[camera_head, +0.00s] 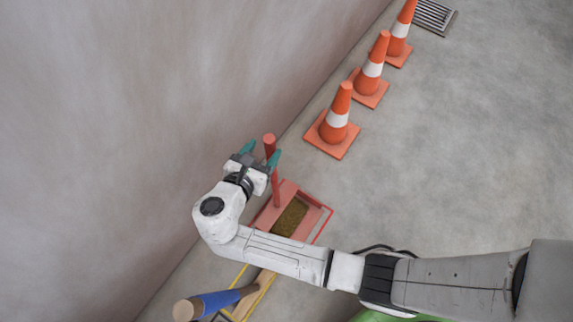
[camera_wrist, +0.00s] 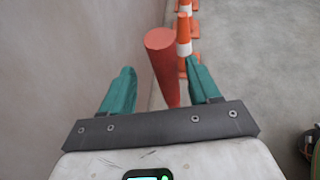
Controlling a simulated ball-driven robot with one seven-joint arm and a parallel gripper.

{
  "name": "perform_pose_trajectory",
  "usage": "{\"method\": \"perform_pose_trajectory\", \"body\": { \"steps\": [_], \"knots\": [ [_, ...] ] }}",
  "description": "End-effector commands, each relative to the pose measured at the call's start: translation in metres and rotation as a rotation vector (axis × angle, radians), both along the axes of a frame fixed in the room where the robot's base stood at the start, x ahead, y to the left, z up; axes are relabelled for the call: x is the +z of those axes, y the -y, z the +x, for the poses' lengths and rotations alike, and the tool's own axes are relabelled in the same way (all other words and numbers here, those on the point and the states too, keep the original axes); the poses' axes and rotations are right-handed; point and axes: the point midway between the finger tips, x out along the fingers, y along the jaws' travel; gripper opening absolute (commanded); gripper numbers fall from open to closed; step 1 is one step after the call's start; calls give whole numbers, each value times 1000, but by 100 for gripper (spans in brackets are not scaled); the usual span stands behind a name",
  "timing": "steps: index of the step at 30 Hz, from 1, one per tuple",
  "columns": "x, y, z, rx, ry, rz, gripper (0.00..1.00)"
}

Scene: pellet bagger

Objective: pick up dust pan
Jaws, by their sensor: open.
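The dust pan (camera_head: 317,212) is red and lies on the floor by the wall, with brown material in its tray. Its red upright handle (camera_head: 270,146) rises beside the wall. My gripper (camera_head: 261,152) is open, with teal fingers on either side of the handle near its top in the head view. In the wrist view the handle (camera_wrist: 164,62) stands between the two fingers of my gripper (camera_wrist: 158,88), closer to the right finger. No contact with the fingers is clear. My arm hides part of the tray.
Several orange traffic cones (camera_head: 336,118) stand in a row along the wall beyond the dust pan. A floor grate (camera_head: 434,16) is at the top right. A blue-and-wood handled tool (camera_head: 215,303) is at the lower left. The wall (camera_head: 150,100) is close on the left. The floor at right is clear.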

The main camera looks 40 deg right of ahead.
Motion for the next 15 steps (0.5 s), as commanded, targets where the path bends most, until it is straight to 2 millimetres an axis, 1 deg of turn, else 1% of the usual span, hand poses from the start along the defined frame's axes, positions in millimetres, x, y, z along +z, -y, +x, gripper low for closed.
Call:
{"method": "perform_pose_trajectory", "body": {
  "steps": [6, 9, 12, 15],
  "knots": [
    [-15, 27, 7, -4, -1, 1, 61],
    [-19, 36, 14, -3, 0, 1, 61],
    [-21, 41, 16, -2, 0, 1, 61],
    [-21, 42, 17, -1, 0, 1, 61]
  ]
}}
